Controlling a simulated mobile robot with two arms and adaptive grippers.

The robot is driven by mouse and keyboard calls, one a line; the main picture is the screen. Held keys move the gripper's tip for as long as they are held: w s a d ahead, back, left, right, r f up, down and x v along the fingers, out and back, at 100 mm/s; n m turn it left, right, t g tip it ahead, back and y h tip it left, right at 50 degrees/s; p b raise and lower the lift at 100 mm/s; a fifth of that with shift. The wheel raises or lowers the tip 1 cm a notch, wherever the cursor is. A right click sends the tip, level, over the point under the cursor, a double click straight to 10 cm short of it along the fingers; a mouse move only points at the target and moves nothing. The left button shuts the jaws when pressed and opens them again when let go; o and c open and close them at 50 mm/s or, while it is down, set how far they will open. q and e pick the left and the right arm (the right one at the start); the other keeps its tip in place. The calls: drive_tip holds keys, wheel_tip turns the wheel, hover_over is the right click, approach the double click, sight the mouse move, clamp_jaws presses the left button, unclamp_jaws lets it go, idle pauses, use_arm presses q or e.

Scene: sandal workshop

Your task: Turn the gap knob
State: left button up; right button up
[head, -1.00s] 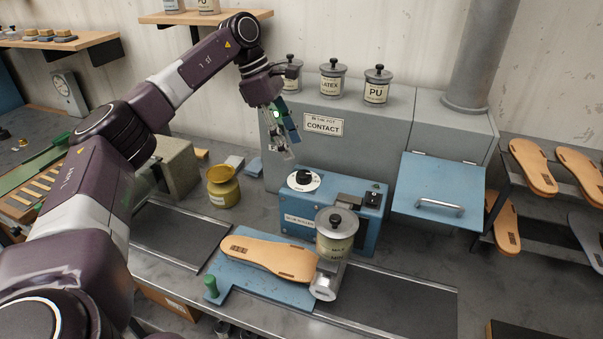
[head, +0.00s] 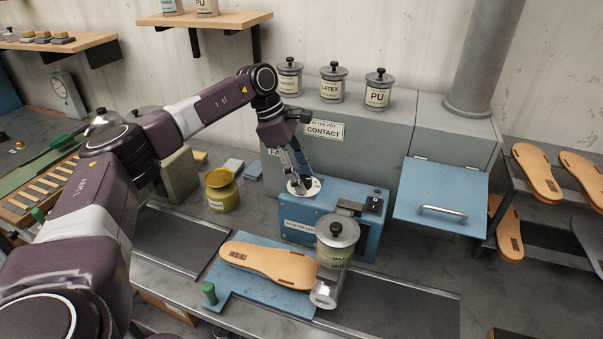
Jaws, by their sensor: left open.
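The gap knob (head: 312,190) is on a white round dial on top of the blue glue roller machine (head: 297,208). My left gripper (head: 298,182) points down right at the dial, its fingers over it. The fingers hide most of the knob's dark centre, and I cannot tell whether they touch it. The left gripper is open. My right gripper does not show.
A lidded pot (head: 336,240) stands at the machine's front. A tan sole (head: 262,262) lies on a blue board (head: 250,292) with a green handle. A yellow jar (head: 222,190) stands left of the machine. Labelled tins (head: 378,92) stand on the grey cabinet behind.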

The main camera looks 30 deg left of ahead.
use_arm(q)
drive_tip(key=c, duration=1.1)
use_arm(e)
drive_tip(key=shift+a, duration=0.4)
use_arm(q)
drive_tip(key=shift+n, duration=0.3)
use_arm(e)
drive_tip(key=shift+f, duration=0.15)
use_arm(q)
drive_tip(key=shift+s+n+t+b, duration=0.1)
drive_tip(key=shift+n+t+b, duration=0.25)
drive_tip(key=shift+n, duration=0.25)
drive_tip(key=n+t+y+b, duration=0.1)
drive_tip(key=n, duration=0.3)
drive_tip(key=shift+s+d+f+b, duration=0.1)
drive_tip(key=shift+b, duration=0.2)
drive_tip(key=n+y+b, duration=0.1)
drive_tip(key=n, duration=0.2)
drive_tip(key=n+t+y+b, duration=0.1)
drive_tip(key=n, duration=0.1)
drive_tip(key=shift+d+n, duration=0.15)
drive_tip(key=shift+n, duration=0.25)
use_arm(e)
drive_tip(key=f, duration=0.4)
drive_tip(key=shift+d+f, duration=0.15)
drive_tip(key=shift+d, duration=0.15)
use_arm(q)
drive_tip(key=shift+y, duration=0.3)
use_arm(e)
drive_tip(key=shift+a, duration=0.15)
